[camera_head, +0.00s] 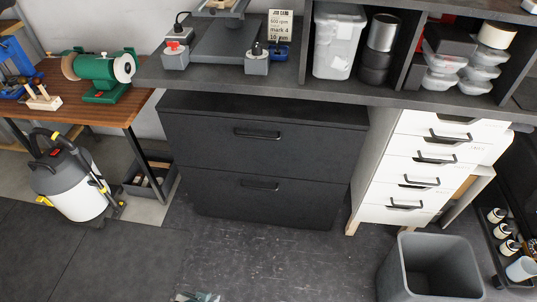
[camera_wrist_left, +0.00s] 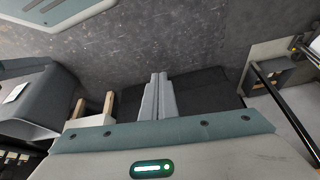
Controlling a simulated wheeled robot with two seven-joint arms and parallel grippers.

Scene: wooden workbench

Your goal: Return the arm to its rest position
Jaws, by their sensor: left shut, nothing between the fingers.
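My left gripper (camera_wrist_left: 158,97) shows in the left wrist view with its two grey fingers together and nothing between them. It points out over the dark floor in front of the black drawer cabinet (camera_wrist_left: 205,88). In the head view only a small part of my left gripper (camera_head: 196,297) shows at the bottom edge, low over the floor and well in front of the black drawer cabinet (camera_head: 260,150). The rest of that arm is out of the picture. My right gripper is in neither view.
A grey bin (camera_head: 428,270) stands at the lower right, by the white drawer unit (camera_head: 415,165). A vacuum cleaner (camera_head: 75,185) stands left, near the wooden table (camera_head: 75,97). The dark bench (camera_head: 290,85) crosses the back. The floor (camera_head: 275,255) in the middle is clear.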

